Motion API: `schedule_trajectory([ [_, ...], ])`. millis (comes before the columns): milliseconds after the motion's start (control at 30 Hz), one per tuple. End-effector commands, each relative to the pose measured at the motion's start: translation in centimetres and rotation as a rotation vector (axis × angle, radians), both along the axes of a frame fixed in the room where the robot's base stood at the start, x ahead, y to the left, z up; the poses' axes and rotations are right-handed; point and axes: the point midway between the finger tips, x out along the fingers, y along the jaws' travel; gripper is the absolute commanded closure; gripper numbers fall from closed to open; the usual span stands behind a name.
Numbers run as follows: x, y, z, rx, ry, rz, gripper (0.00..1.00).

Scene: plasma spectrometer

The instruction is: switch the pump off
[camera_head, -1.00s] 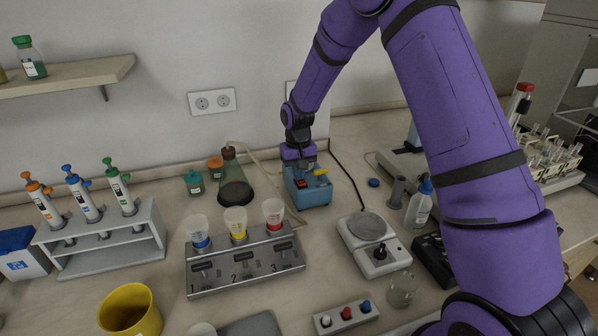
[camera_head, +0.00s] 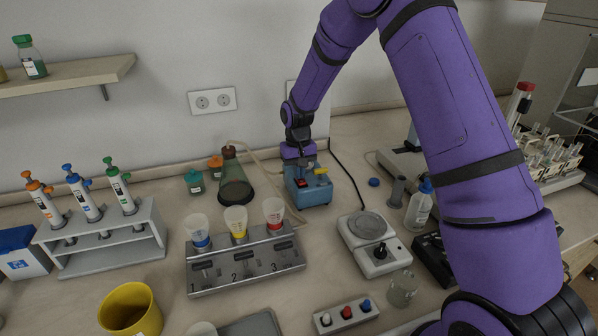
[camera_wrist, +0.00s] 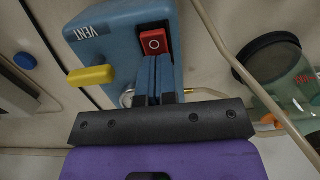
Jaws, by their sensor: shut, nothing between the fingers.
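The pump is a small blue box (camera_head: 316,194) on the bench near the wall. Its red rocker switch (camera_head: 302,183) is on the top, and a yellow lever stands beside it. In the wrist view the red switch (camera_wrist: 154,41) shows a white circle mark, and the yellow lever (camera_wrist: 91,76) lies near the "VENT" label. My gripper (camera_wrist: 154,62) is shut and empty, its blue fingertips just at the near edge of the switch. I cannot tell whether they touch it. In the head view my gripper (camera_head: 300,165) is over the pump's back part.
A flask (camera_head: 235,185) with a hose stands left of the pump. A filter manifold (camera_head: 246,266) with three cups is in front of it. A stirrer plate (camera_head: 374,245) stands to the right front. A black cable runs behind the pump.

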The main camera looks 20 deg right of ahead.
Motion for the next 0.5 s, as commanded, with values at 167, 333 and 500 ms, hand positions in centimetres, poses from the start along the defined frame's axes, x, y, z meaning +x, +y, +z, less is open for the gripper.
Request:
schedule_trajectory([
  [167,-1.57,-0.03,-0.72,-0.003,0.031,-0.001,1.0],
  [333,-1.74,0.0,-0.67,-0.003,0.034,0.0,1.0],
  [500,-1.77,0.03,-0.65,-0.003,0.035,0.0,1.0],
])
